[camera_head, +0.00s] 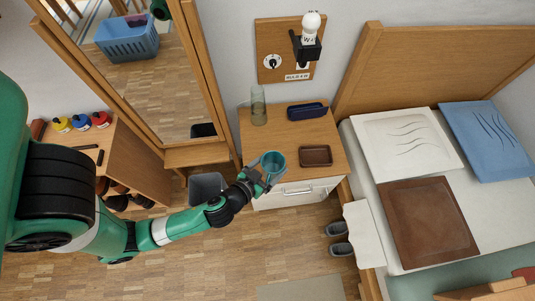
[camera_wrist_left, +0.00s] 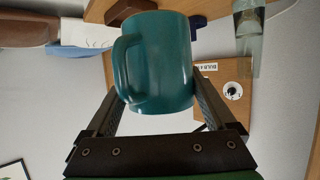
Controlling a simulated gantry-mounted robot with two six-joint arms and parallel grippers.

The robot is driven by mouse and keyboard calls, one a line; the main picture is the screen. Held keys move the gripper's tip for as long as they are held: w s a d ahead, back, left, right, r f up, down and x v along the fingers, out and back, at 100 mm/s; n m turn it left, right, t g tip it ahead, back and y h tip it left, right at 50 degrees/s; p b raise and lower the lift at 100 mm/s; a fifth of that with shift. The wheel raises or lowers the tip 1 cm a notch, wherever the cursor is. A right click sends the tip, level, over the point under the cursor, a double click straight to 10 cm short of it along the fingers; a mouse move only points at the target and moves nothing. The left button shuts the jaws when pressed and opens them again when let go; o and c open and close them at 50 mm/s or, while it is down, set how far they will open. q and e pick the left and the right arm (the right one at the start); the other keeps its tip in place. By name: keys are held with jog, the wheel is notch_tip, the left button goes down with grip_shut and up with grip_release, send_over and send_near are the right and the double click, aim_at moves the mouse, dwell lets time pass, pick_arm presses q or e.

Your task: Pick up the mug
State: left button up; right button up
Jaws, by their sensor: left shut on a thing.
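The teal mug (camera_head: 273,161) is at the front left of the nightstand in the head view. My left gripper (camera_head: 264,175) comes in from the lower left and is shut on the mug. In the left wrist view the mug (camera_wrist_left: 158,62) sits between the two fingers of the gripper (camera_wrist_left: 157,98), with its handle towards the left. I cannot tell whether the mug's base touches the nightstand top. My right gripper is not in view.
The nightstand (camera_head: 288,134) also bears a clear glass (camera_head: 258,106), a dark blue case (camera_head: 307,111) and a brown tray (camera_head: 316,156). A grey bin (camera_head: 206,187) stands below my left arm. The mirror (camera_head: 165,70) is at left, the bed (camera_head: 490,205) at right.

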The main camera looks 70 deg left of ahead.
aim_at(275, 173)
pick_arm(q)
jog(key=d, duration=0.1)
jog(key=d+r, duration=0.1)
jog(key=d, duration=0.1)
jog(key=shift+s+d+r, duration=0.2)
jog(key=shift+r, duration=0.2)
jog(key=r+p, duration=0.1)
jog(key=p, duration=0.2)
jog(key=shift+d, duration=0.4)
jog(key=shift+s+d+f+p, duration=0.1)
jog(key=shift+s+d+p, duration=0.05)
jog(key=shift+d+p, duration=0.35)
